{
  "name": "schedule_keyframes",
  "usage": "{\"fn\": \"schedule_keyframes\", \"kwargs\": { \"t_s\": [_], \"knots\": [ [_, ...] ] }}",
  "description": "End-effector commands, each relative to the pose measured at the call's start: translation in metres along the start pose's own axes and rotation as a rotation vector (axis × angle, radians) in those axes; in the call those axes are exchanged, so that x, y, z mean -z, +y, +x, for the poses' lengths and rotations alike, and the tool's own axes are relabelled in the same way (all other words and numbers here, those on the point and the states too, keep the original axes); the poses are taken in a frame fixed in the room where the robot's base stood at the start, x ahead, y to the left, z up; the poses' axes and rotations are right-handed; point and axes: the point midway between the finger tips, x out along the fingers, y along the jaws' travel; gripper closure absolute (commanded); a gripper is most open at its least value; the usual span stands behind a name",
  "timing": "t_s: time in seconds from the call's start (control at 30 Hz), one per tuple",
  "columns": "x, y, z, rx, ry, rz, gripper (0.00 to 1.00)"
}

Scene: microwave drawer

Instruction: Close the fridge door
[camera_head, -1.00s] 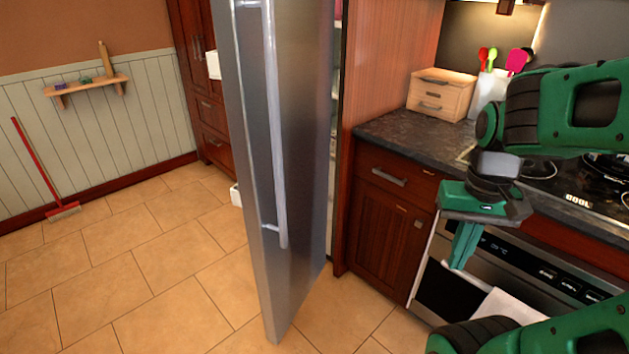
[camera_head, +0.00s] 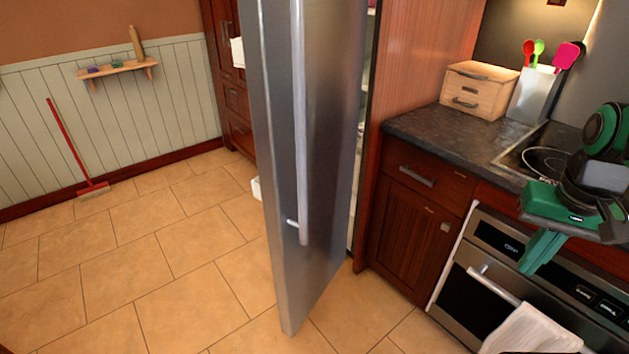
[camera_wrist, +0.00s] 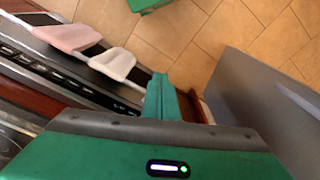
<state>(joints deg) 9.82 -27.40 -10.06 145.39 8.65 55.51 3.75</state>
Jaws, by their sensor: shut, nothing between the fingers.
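The fridge door (camera_head: 328,130) is a tall grey metal panel standing open in the middle of the head view. Its long vertical handle (camera_head: 300,130) is on the face toward me. A strip of the fridge inside shows between the door and the wooden side panel. In the wrist view the door (camera_wrist: 255,115) is at the right. My gripper (camera_head: 538,252) is shut and empty, pointing down in front of the oven, well to the right of the door and not touching it. It also shows in the wrist view (camera_wrist: 161,85).
The oven (camera_head: 490,275) with a hanging white towel (camera_head: 530,332) is behind and below my gripper. A dark counter (camera_head: 450,135) holds a small wooden drawer box (camera_head: 480,88) and a utensil holder (camera_head: 533,92). Tiled floor (camera_head: 180,275) left of the door is clear.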

Motion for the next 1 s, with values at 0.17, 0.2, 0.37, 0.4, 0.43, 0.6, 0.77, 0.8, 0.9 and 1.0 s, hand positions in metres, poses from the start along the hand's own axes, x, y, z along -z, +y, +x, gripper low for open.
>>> {"fn": "schedule_keyframes", "kwargs": {
  "t_s": [0.17, 0.2, 0.37, 0.4, 0.43, 0.6, 0.77, 0.8, 0.9, 1.0],
  "knots": [
    [0.066, -0.135, -0.013, 0.120, 0.209, -0.105, 1.00],
    [0.071, -0.170, -0.018, 0.169, 0.245, -0.123, 1.00],
    [0.064, -0.288, -0.038, 0.362, 0.313, -0.174, 1.00],
    [0.059, -0.309, -0.042, 0.401, 0.317, -0.179, 1.00],
    [0.054, -0.322, -0.045, 0.426, 0.318, -0.184, 1.00],
    [0.042, -0.360, -0.052, 0.501, 0.316, -0.189, 1.00],
    [0.046, -0.368, -0.041, 0.504, 0.315, -0.185, 1.00],
    [0.047, -0.370, -0.035, 0.502, 0.314, -0.185, 1.00],
    [0.051, -0.377, -0.023, 0.501, 0.313, -0.184, 1.00],
    [0.056, -0.384, -0.010, 0.501, 0.314, -0.184, 1.00]
  ]
}}
